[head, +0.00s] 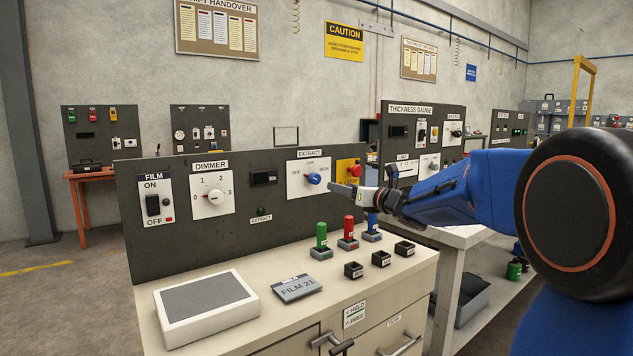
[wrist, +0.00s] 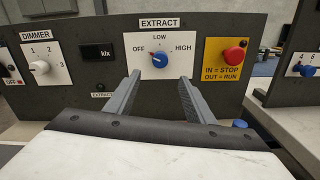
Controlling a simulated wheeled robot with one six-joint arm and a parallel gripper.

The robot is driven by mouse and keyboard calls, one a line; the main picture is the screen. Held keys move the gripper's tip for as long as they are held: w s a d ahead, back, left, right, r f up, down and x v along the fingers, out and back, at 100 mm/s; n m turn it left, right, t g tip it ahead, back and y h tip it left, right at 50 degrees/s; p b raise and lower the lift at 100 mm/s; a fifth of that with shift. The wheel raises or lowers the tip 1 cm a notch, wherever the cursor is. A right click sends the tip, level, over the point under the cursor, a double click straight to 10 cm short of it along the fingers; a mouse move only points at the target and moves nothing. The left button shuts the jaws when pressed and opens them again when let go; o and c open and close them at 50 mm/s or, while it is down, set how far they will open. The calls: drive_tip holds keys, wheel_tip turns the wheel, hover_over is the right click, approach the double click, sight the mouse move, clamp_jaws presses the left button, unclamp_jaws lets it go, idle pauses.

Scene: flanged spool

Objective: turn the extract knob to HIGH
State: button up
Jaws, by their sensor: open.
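The blue extract knob (wrist: 160,59) sits on a white plate labelled EXTRACT, with OFF at left, LOW at top and HIGH at right. A small reddish mark on the knob's upper left side points toward OFF. The knob also shows in the head view (head: 313,179). My gripper (wrist: 160,80) is open and empty, with its two grey fingers spread to either side below the knob in the wrist view. In the head view my gripper (head: 349,191) is just right of the knob, in front of the panel. The fingers do not appear to touch the knob.
A red stop button (wrist: 235,55) on a yellow plate is close on the right. The dimmer knob (head: 215,198) and film switch (head: 153,205) are on the left. Green (head: 321,236) and red (head: 348,229) handled pieces stand on the bench below.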

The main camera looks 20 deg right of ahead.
sight(317, 180)
drive_tip(key=x, duration=1.4)
drive_tip(key=shift+w+a, duration=0.1)
drive_tip(key=shift+w, duration=0.2)
drive_tip(key=c, duration=1.1)
